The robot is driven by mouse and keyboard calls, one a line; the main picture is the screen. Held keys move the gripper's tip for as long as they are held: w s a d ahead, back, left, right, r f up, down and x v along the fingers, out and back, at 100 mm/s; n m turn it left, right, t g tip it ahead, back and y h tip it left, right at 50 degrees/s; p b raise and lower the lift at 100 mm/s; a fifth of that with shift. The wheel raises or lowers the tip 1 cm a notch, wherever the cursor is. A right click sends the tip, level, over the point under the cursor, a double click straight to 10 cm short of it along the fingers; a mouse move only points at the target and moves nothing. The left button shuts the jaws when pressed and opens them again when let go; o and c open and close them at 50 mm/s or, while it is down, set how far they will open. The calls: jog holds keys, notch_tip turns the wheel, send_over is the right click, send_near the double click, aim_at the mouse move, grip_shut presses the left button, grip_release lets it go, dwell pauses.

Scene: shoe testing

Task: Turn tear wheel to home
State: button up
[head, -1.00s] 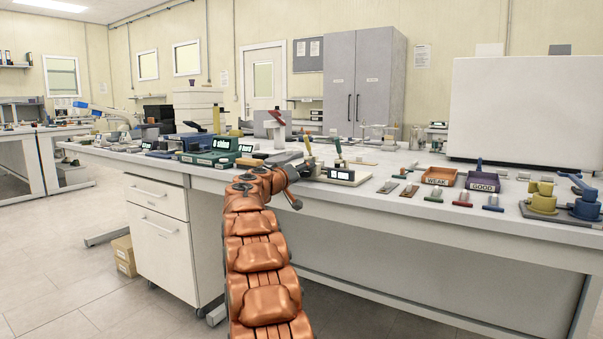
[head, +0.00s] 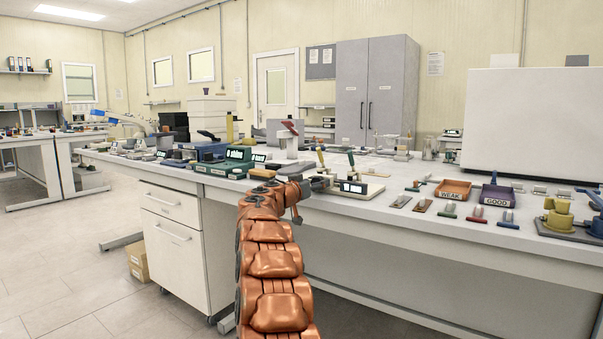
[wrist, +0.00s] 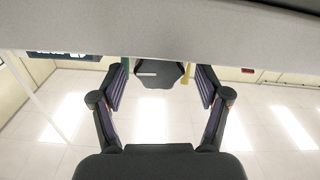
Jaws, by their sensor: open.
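My gripper (wrist: 159,72) is open in the wrist view, its two dark fingers spread on either side. A dark angular piece with a white stripe (wrist: 160,80) shows between the fingertips. It may be the tear wheel, but I cannot tell, nor whether the fingers touch it. In the head view my copper arm reaches to the front edge of the bench (head: 420,222), and its end hides what lies right behind it. A low device with a small display (head: 353,187) and an upright lever stands just right of the arm's end.
Green display boxes (head: 228,162) stand left of the arm's end. To the right are small coloured test pieces (head: 447,210), an orange WEAK tray (head: 453,189), a purple GOOD tray (head: 497,196) and a yellow fixture (head: 559,217). A drawer cabinet (head: 172,235) stands under the bench.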

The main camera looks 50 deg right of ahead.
jog(key=shift+m+p, duration=0.65)
jog(key=shift+m, duration=0.35)
jog(key=s+a+r+n, duration=0.1)
jog(key=a+r+n, duration=0.2)
jog(key=a, duration=0.5)
jog(key=shift+r+n, duration=0.3)
jog(key=shift+r, duration=0.4)
jog(key=shift+a, duration=0.2)
